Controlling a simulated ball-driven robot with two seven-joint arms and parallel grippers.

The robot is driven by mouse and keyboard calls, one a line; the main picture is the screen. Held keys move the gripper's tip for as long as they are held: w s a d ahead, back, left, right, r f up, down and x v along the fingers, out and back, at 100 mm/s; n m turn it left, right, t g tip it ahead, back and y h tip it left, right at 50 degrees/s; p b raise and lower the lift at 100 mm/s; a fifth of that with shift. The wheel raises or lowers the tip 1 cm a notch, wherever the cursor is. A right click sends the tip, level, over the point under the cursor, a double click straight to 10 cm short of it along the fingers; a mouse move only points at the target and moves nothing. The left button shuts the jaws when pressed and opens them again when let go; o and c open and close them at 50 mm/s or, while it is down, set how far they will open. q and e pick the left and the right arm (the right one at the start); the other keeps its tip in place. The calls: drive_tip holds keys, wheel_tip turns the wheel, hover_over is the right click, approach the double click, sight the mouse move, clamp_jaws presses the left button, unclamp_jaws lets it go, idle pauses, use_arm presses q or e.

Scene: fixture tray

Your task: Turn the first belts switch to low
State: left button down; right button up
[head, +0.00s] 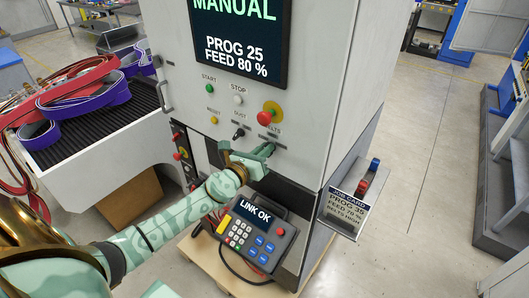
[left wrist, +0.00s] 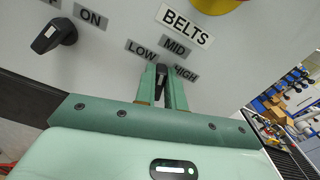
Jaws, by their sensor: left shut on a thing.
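The belts switch is a small black knob (left wrist: 161,76) under a BELTS label (left wrist: 186,24), with LOW (left wrist: 142,50), MID (left wrist: 176,47) and HIGH (left wrist: 186,74) marks around it. My left gripper (left wrist: 163,84) is shut on this knob, one finger on each side. The fingers hide most of the knob, so I cannot tell for sure which mark it points to. In the head view my left gripper (head: 265,151) is against the cabinet front, below the red emergency button. My right gripper is not in view.
The dust switch (left wrist: 54,36) is close by on the left. A red button on a yellow disc (head: 267,116) is just above. A pendant reading LINK OK (head: 254,236) is below. A job card (head: 345,209) reading BELTS HIGH is at the right. The screen (head: 238,38) reads MANUAL.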

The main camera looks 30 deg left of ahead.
use_arm(q)
drive_tip(key=shift+a+f+n+b, duration=0.1)
drive_tip(key=shift+a+n+b, duration=0.1)
drive_tip(key=shift+n, duration=1.2)
drive_tip(key=shift+a+f+n+b, duration=0.1)
drive_tip(key=shift+n+b, duration=0.1)
drive_tip(key=shift+n, duration=1.5)
drive_tip(key=c, duration=1.5)
unclamp_jaws()
drive_tip(key=s+b, duration=0.1)
drive_tip(key=s, duration=0.4)
drive_tip(key=s+b, duration=0.1)
drive_tip(key=s, duration=0.5)
drive_tip(key=s+a+b, duration=0.1)
drive_tip(key=s, duration=0.4)
drive_tip(key=shift+s+a, duration=0.1)
drive_tip(key=shift+s, duration=0.05)
